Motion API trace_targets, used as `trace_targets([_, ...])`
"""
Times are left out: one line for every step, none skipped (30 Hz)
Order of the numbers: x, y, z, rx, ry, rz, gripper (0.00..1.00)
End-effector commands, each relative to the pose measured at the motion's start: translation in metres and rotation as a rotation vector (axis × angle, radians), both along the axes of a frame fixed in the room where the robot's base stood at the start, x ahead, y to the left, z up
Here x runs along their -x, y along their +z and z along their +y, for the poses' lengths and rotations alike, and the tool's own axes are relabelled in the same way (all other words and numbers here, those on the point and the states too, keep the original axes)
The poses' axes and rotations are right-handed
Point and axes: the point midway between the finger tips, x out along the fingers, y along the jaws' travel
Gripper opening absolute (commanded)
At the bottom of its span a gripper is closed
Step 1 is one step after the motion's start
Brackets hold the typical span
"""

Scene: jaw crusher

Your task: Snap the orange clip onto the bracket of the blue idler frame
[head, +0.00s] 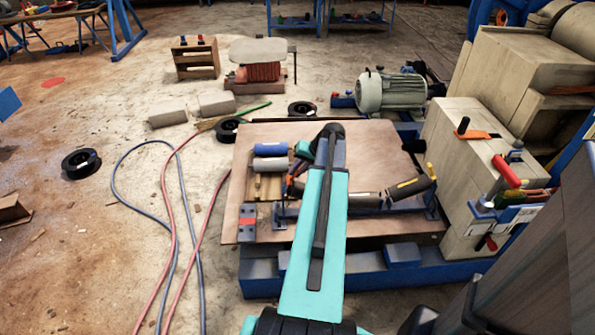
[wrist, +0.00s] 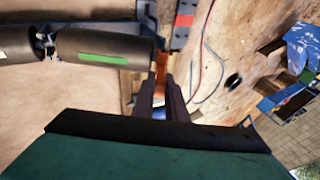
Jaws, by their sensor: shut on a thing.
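The orange clip (wrist: 161,62) is between the dark fingers of my gripper (wrist: 161,78) in the wrist view. The gripper is shut on it. The blue idler frame (wrist: 118,20) crosses the top of that view, with dark rollers (wrist: 92,46) beside it. The clip is close to the frame's end; I cannot tell whether they touch. In the head view the idler frame (head: 385,211) lies on the brown board, partly hidden by my teal arm. The bracket is not clear in either view. The gripper is mostly hidden there.
A red and grey block (head: 248,222) sits left of the frame, near the board's (head: 240,190) left edge. Blue and grey cylinders (head: 270,149) lie behind it. A pale machine block (head: 455,150) with tools stands right. Hoses (head: 170,200) run across the floor left.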

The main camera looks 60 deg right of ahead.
Motion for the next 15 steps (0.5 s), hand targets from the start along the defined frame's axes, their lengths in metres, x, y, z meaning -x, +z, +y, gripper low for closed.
trace_targets([-0.0005,-0.0011,0.0003,0.000,0.000,0.000,0.00])
trace_targets([-0.0006,-0.0016,0.0005,0.000,0.000,0.000,0.00])
trace_targets([-0.0009,-0.0022,0.0006,0.000,0.000,0.000,0.00])
trace_targets([-0.0010,-0.0026,0.0007,0.000,0.000,0.000,0.00])
trace_targets([-0.0013,-0.0030,0.0008,0.000,0.000,0.000,0.00])
trace_targets([-0.0015,-0.0036,0.0011,0.000,0.000,0.000,0.00])
trace_targets([-0.0017,-0.0040,0.0012,0.000,0.000,0.000,0.00])
trace_targets([-0.0019,-0.0045,0.0013,0.000,0.000,0.000,0.00])
trace_targets([-0.0020,-0.0051,0.0014,0.000,0.000,0.000,0.00])
trace_targets([-0.0022,-0.0055,0.0016,0.000,0.000,0.000,0.00])
trace_targets([-0.0024,-0.0060,0.0018,0.000,0.000,0.000,0.00])
trace_targets([-0.0027,-0.0066,0.0019,0.000,0.000,0.000,0.00])
trace_targets([-0.0029,-0.0071,0.0020,0.000,0.000,0.000,0.00])
trace_targets([-0.0031,-0.0076,0.0022,0.000,0.000,0.000,0.00])
trace_targets([-0.0034,-0.0082,0.0024,0.000,0.000,0.000,0.00])
